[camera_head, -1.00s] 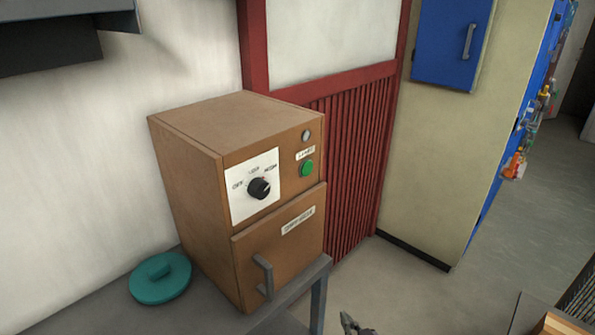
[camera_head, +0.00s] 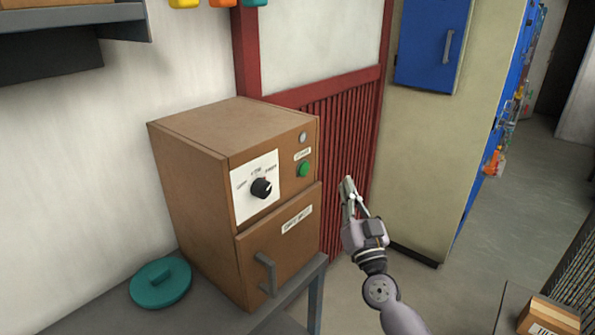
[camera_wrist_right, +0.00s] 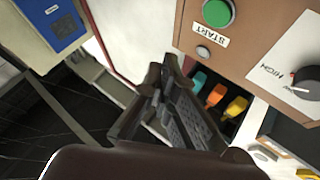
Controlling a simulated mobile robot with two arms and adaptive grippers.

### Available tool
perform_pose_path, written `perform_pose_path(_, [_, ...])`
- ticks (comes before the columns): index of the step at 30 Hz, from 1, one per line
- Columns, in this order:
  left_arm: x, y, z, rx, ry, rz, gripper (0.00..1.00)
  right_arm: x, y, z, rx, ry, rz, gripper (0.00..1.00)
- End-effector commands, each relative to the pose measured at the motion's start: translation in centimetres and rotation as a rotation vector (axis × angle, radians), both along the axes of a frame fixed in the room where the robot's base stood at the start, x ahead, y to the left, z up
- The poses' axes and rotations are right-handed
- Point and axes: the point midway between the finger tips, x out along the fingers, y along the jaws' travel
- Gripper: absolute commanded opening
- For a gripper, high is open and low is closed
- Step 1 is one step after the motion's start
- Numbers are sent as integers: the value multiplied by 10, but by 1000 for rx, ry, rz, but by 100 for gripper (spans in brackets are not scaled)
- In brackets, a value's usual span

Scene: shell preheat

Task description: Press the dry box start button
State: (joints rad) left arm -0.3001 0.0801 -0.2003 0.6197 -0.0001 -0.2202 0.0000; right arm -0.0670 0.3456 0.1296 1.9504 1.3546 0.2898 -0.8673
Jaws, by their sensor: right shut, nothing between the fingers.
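The dry box (camera_head: 195,200) is a brown cabinet on a grey bench. Its green round start button (camera_head: 304,170) sits on the upper right of the front, under a small label, with a grey round lamp above. In the right wrist view the green button (camera_wrist_right: 218,13) shows at the top beside a "START" label. My right gripper (camera_head: 348,182) is shut and empty, to the right of the box front and apart from the button. Its fingers (camera_wrist_right: 168,85) also show in the right wrist view, below and left of the button. My left gripper is not in view.
A black dial (camera_head: 261,188) on a white plate is left of the button, above the box door with its grey handle (camera_head: 267,273). A teal lid (camera_head: 161,283) lies on the bench. A cardboard box (camera_head: 548,318) is at the lower right.

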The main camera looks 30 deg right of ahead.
Motion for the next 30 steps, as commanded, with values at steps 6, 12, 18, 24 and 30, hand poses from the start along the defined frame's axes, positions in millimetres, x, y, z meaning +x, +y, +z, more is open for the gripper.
perform_pose_path(6, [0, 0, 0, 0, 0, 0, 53, -3, -1, 9, 4, -19, -2, 0])
perform_pose_path(12, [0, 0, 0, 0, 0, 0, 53, -2, -1, 9, 4, -18, -2, 0])
perform_pose_path(18, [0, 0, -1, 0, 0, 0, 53, 6, 2, 8, 4, -18, -3, 0])
perform_pose_path(24, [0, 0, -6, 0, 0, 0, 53, 30, 13, 8, 6, -19, -2, 0])
perform_pose_path(30, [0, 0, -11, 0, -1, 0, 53, 56, 24, 8, 5, -18, -1, 0])
